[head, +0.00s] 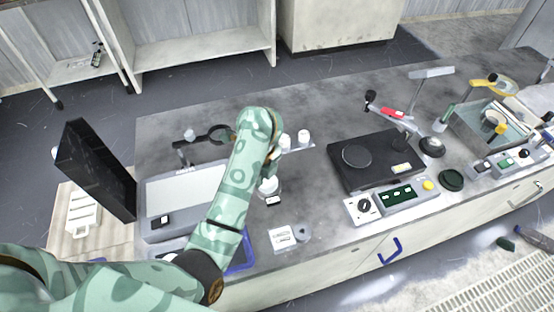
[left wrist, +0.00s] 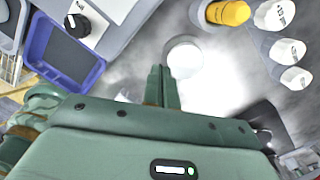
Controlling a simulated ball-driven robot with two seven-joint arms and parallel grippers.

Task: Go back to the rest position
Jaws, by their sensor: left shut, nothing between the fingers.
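My left arm (head: 232,190) comes in from the left over the workbench and bends down at the wrist. In the head view its own wrist mostly hides the gripper. In the left wrist view my left gripper (left wrist: 164,86) is shut, with its two fingers together and nothing between them. Its tips point at the grey bench top, near a round white item (left wrist: 185,56). Whether they touch it I cannot tell. My right gripper does not show in either view.
Close by are white-capped bottles (left wrist: 284,50), a yellow bottle (left wrist: 228,13) and a blue-rimmed tray (left wrist: 66,50). A black monitor (head: 95,168) stands at the bench's left end. A black platen unit (head: 375,160) is to the right.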

